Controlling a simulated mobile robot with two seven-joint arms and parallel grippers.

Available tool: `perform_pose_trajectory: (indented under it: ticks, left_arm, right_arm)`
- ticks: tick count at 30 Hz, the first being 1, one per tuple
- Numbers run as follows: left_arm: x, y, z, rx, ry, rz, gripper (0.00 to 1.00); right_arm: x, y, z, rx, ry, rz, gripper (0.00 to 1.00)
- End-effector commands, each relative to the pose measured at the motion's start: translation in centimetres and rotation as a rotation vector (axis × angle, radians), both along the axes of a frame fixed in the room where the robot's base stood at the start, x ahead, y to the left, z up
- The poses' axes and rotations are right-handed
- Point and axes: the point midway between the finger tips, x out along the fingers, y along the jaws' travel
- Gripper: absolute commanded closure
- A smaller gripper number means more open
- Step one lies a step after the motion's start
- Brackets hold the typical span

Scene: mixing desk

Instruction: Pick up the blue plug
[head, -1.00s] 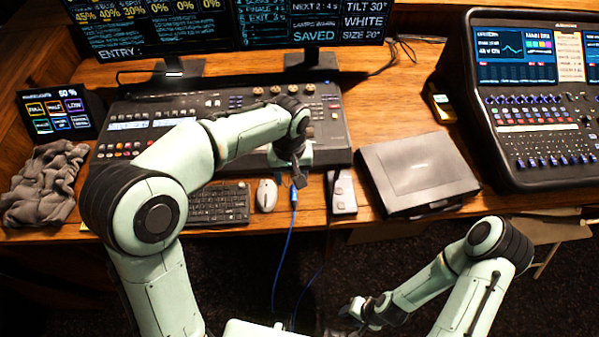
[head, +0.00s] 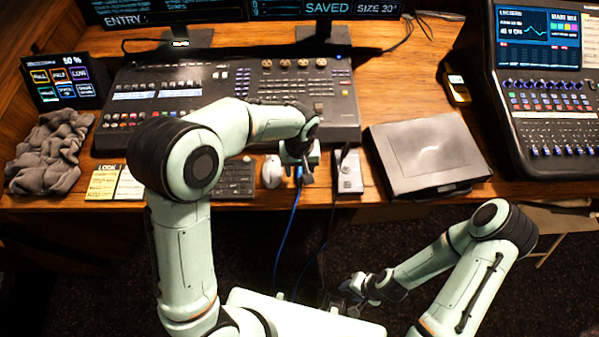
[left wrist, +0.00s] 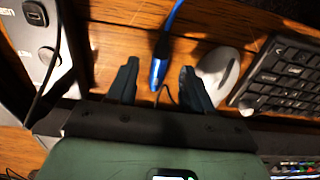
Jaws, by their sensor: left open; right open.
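The blue plug (left wrist: 158,72) lies on the wooden desk at the end of a blue cable, in the left wrist view. It sits between the two dark fingers of my left gripper (left wrist: 160,85), which is open. In the head view the left gripper (head: 302,172) hangs over the desk's front edge area, and the blue cable (head: 288,237) drops from below it over the edge. The plug is mostly hidden there by the gripper. My right gripper (head: 352,288) is open and low, in front of the desk, away from the plug.
A white mouse (head: 271,171) and a black keyboard (head: 234,178) lie left of the gripper. A closed black case (head: 424,155) lies further right. The lighting console (head: 285,92) stands behind.

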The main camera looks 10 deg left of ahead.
Motion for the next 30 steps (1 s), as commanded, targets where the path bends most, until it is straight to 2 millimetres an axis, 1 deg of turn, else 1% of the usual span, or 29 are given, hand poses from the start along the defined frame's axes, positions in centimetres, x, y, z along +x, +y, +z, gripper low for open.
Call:
perform_pose_trajectory:
  ticks: [1, 5, 13, 14, 15, 17, 18, 30]
  left_arm:
    - [-0.2, 0.0, -0.9, 0.002, 0.005, 0.000, 0.49]
    - [-0.1, 0.0, -2.3, 0.000, 0.002, 0.002, 0.49]
    - [0.0, 0.0, -2.5, -0.001, 0.000, 0.002, 0.49]
    - [0.0, 0.0, -2.5, -0.001, 0.000, 0.002, 0.56]
    - [0.0, 0.0, -2.5, -0.001, 0.000, 0.002, 0.69]
    - [-0.1, 0.0, -2.5, -0.001, 0.000, 0.001, 0.88]
    - [-0.1, 0.0, -2.5, -0.001, 0.000, 0.001, 1.00]
    - [-0.1, 0.0, -2.5, -0.001, 0.000, 0.001, 1.00]
  right_arm:
    - [0.0, 0.0, 0.0, 0.000, 0.000, 0.000, 0.57]
    - [0.0, 0.0, 0.0, 0.000, 0.000, 0.000, 0.57]
    - [0.0, 0.0, 0.0, 0.000, 0.000, 0.000, 0.57]
    - [0.0, 0.0, 0.0, 0.000, 0.000, 0.000, 0.57]
    - [0.0, 0.0, 0.0, 0.000, 0.000, 0.000, 0.57]
    - [0.0, 0.0, 0.0, 0.000, 0.000, 0.000, 0.57]
    - [0.0, 0.0, 0.0, 0.000, 0.000, 0.000, 0.57]
    - [0.0, 0.0, 0.0, 0.000, 0.000, 0.000, 0.57]
